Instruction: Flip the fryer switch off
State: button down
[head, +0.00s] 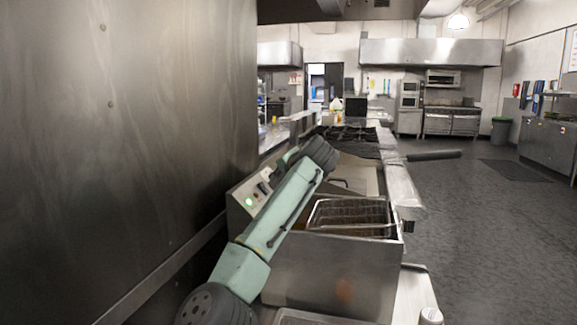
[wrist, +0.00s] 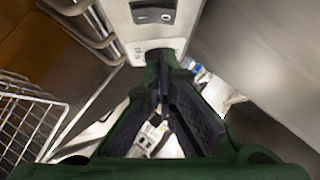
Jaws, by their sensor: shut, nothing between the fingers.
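In the wrist view, a dark rocker switch (wrist: 153,12) sits on the pale metal panel at the top edge. My gripper (wrist: 158,58) is shut and empty, its fingertips meeting just below the switch in the picture. Whether the tips touch the panel cannot be told. In the head view my green arm reaches up across the panel and hides part of it; the fingertips are not clear there.
A wire fryer basket (head: 350,212) sits in the fryer, right of my arm, with its handle towards the right; its wires also show in the wrist view (wrist: 30,115). A steel wall (head: 120,120) stands close on the left. The floor (head: 480,240) at right is free.

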jog(key=shift+w+a+f, duration=0.15)
jog(key=shift+a+f, duration=0.3)
jog(key=shift+a, duration=0.15)
jog(key=shift+w+a+f, duration=0.15)
jog(key=shift+a+f, duration=0.3)
jog(key=shift+a, duration=0.1)
jog(key=shift+p, duration=0.3)
jog(key=shift+a+r+p, duration=0.15)
jog(key=shift+p, duration=0.35)
jog(key=shift+w+a+h+p, duration=0.1)
jog(key=shift+a+h+p, duration=0.05)
jog(key=shift+h+p, duration=0.25)
jog(key=shift+f+b, duration=0.2)
jog(key=shift+b, duration=0.1)
jog(key=shift+r+p, duration=0.8)
jog(key=shift+r, duration=0.05)
